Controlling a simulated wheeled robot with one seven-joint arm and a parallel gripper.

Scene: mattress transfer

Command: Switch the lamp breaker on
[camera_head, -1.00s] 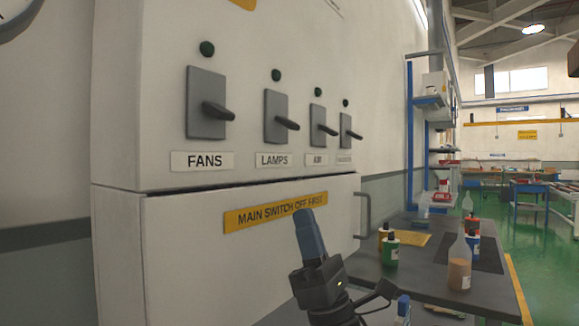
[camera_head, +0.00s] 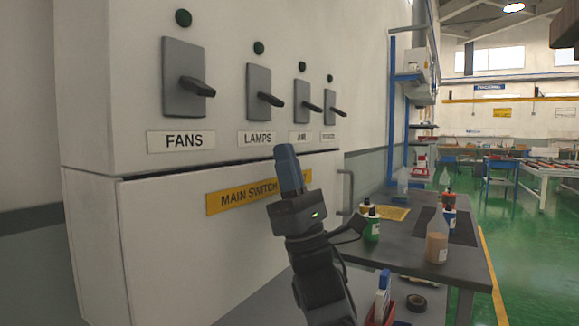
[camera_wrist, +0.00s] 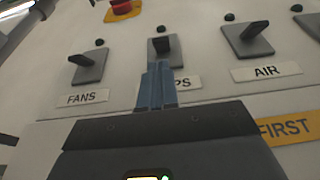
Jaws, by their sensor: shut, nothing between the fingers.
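The lamp breaker (camera_head: 262,96) is a grey plate with a dark lever on the white cabinet, above the label LAMPS (camera_head: 257,139). A dark round indicator (camera_head: 259,48) is above it. In the wrist view the lamp breaker (camera_wrist: 165,47) is straight beyond the fingertips, and the fingers hide part of its plate and label. My gripper (camera_head: 286,150) is shut and empty, with its blue fingers pointing up, below the lamp breaker in the head view. It also shows in the wrist view (camera_wrist: 156,68). I cannot tell whether the fingertips touch the plate.
The FANS breaker (camera_head: 184,82) is left; the AIR breaker (camera_head: 308,103) and another breaker (camera_head: 333,106) are right. A red button (camera_wrist: 122,7) is above in the wrist view. A yellow sign (camera_head: 240,194) lies behind my gripper. A table with bottles (camera_head: 437,240) stands right.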

